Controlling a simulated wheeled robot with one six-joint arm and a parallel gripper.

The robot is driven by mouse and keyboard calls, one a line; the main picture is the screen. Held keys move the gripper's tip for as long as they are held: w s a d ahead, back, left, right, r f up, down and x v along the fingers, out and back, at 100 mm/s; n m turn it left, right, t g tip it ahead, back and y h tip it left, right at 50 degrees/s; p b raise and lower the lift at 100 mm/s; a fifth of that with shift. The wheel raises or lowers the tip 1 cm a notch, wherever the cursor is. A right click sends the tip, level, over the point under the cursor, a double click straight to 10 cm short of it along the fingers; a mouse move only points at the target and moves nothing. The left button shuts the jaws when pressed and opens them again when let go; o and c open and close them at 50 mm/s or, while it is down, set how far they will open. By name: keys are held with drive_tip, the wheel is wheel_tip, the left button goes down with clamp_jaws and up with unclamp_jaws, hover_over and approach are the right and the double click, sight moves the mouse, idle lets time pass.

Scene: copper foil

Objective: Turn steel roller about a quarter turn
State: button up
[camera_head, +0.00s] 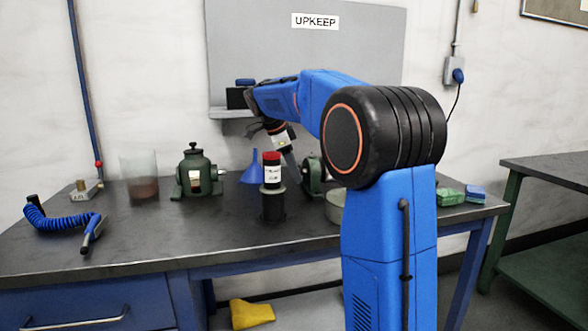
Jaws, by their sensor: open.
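My gripper (284,150) hangs at the end of my blue arm, pointing down over the back middle of the workbench. It is open; its fingertips are small and partly hidden behind the red-capped bottle (271,172). A green round-framed stand (313,176) is just to its right, partly covered by my arm. I cannot clearly make out the steel roller; it may be at this stand, hidden by the bottle and my arm. I cannot tell whether my gripper touches anything.
A green housing with a knob (193,174), a clear beaker (140,178), a blue funnel (252,168) and a coiled blue hose (60,220) are on the workbench (170,240). Its front middle is clear.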

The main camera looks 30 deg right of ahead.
drive_tip(key=shift+c, duration=0.3)
drive_tip(key=c, duration=1)
drive_tip(key=shift+w+n+g+y, duration=0.15)
drive_tip(key=shift+g+y, duration=0.05)
drive_tip(key=shift+g, duration=0.45)
drive_tip(key=shift+w+n+g+y, duration=0.1)
drive_tip(key=shift+n+g+y, duration=0.1)
drive_tip(key=shift+g, duration=0.45)
drive_tip(key=o, duration=1.1)
drive_tip(key=shift+c, duration=0.2)
